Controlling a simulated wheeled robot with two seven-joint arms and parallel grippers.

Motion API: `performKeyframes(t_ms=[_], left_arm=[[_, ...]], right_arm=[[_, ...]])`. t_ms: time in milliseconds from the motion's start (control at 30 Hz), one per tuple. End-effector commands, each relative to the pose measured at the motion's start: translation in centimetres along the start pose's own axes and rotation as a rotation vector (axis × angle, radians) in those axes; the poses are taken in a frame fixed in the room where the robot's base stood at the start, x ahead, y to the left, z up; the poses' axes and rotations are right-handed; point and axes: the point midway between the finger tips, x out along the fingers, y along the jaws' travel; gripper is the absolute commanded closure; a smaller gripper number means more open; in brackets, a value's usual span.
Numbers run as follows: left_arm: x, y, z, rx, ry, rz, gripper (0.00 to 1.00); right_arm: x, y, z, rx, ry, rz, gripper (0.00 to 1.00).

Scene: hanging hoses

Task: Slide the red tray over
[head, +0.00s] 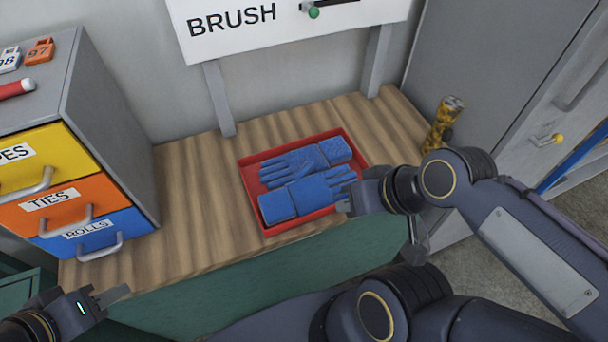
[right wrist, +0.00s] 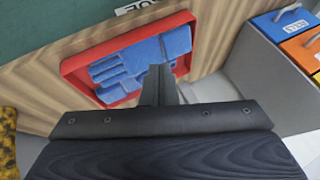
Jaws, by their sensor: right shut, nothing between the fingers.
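The red tray (head: 250,196) lies flat on the wooden bench top, near its front edge. Two blue gloves (head: 305,182) lie in it, one behind the other. My right gripper (head: 345,205) is shut and empty at the tray's right side, near its front right corner. In the right wrist view its closed fingers (right wrist: 160,84) overlap the rim of the tray (right wrist: 76,72); I cannot tell whether they touch it. My left gripper (head: 116,295) is low at the left, in front of the bench and away from the tray; its jaw opening is unclear.
A grey cabinet (head: 110,120) with yellow, orange and blue drawers stands on the left of the bench. A yellow mottled cylinder (head: 443,122) stands at the right end. A BRUSH sign board (head: 290,30) is behind. The bench top (head: 195,205) between drawers and tray is clear.

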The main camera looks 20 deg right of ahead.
Motion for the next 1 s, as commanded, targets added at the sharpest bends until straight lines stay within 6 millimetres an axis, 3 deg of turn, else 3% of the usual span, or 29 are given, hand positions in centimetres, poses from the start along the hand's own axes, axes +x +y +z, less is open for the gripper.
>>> performKeyframes(t_ms=[233,367,467,600,700,833,1000], left_arm=[[0.1,0.0,0.0,0.000,0.000,0.000,0.64],[0.5,-0.2,0.2,0.000,0.000,0.000,0.64],[1.0,-0.5,0.5,0.000,0.000,0.000,0.64],[1.7,-0.8,0.9,0.000,0.000,0.000,0.64],[2.1,-1.0,1.1,0.000,0.000,0.000,0.64],[2.4,-1.1,1.2,0.000,0.000,0.000,0.64],[2.6,-1.2,1.3,0.000,0.000,0.000,0.64]], right_arm=[[-0.1,0.2,-0.4,0.021,-0.006,0.007,1.00],[-0.2,1.8,-3.0,0.180,-0.045,0.061,1.00],[-0.1,4.5,-6.6,0.416,-0.090,0.150,1.00],[1.2,9.8,-12.0,0.804,-0.125,0.321,1.00],[2.5,13.8,-14.9,1.054,-0.120,0.444,1.00],[4.2,17.9,-17.1,1.290,-0.094,0.571,1.00],[5.2,20.4,-18.2,1.431,-0.063,0.650,1.00]])
